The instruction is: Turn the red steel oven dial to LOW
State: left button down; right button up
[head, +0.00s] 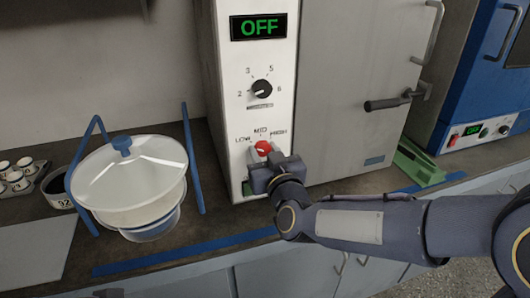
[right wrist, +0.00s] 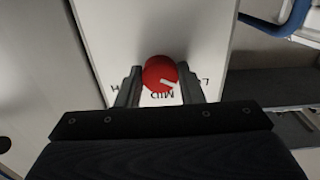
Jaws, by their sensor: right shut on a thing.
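The red dial (head: 263,148) sits low on the white front panel of the oven (head: 225,100), below the labels LOW, MID and HIGH. The oven display (head: 258,26) reads OFF in green. My right gripper (head: 266,165) reaches the dial from the front and right. In the right wrist view, the red dial (right wrist: 160,74) lies between the two fingers and the gripper (right wrist: 161,85) is shut on it. A white mark on the dial points roughly between MID and LOW there. The gripper partly hides the labels. My left gripper is not in view.
A black dial (head: 261,89) with numbers sits above the red one. A lidded bowl (head: 130,180) stands between blue strips at left. A green tray (head: 418,165) lies right of the oven. The oven door handle (head: 388,102) juts out above my right arm.

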jog(key=o, duration=1)
jog(key=shift+s, duration=0.1)
jog(key=v, duration=0.7)
jog(key=shift+s, duration=0.3)
jog(key=shift+d, duration=0.15)
